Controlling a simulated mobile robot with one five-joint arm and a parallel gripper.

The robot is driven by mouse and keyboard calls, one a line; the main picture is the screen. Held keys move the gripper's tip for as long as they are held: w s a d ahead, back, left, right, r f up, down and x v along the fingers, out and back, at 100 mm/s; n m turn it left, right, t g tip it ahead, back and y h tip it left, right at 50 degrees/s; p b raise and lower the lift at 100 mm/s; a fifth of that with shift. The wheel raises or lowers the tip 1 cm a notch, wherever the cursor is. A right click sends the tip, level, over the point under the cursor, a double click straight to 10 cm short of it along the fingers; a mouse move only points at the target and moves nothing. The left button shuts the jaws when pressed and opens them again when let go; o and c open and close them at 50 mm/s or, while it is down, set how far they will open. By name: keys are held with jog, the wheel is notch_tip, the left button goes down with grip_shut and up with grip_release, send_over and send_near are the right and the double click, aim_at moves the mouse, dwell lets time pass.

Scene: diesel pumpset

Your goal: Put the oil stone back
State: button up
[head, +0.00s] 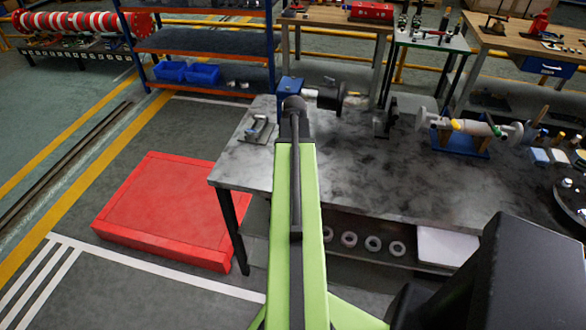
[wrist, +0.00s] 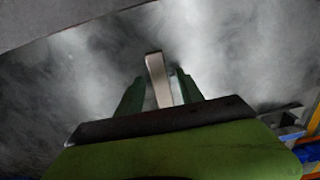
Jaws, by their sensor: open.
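A light beige-grey bar, which looks like the oil stone (wrist: 158,80), shows in the wrist view on the grey mottled bench top (wrist: 226,60). My gripper (wrist: 157,80) has its two dark green fingers apart, one on each side of the bar, with a visible gap on both sides. The near end of the bar is hidden behind the gripper body. I cannot tell whether the bar touches the bench top. In the head view my arm hides the gripper and the bar. The steel-topped bench (head: 350,165) lies under the arm's end.
A small dark tool (head: 257,130) lies near the bench's left end. A blue-based machine with a black cylinder (head: 330,98) stands near the arm's tip. A pump-like part on a blue stand (head: 465,140) and small blocks (head: 548,156) are right. A red platform (head: 165,205) lies on the floor.

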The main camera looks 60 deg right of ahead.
jog(key=shift+r, duration=0.1)
notch_tip(320, 180, up, 12)
jog(key=p, duration=1.2)
jog(key=shift+d, duration=0.1)
jog(key=w+a+n, duration=0.7)
jog(key=w+a, duration=1)
jog(key=a, duration=0.5)
jog(key=w+a+n, duration=0.2)
jog(key=a+n, duration=0.1)
jog(key=a, duration=1.1)
jog(key=w+a+n, duration=0.2)
jog(key=a+n, duration=0.2)
jog(key=a, duration=1)
jog(key=shift+w+a, duration=0.35)
jog(key=shift+w, duration=0.05)
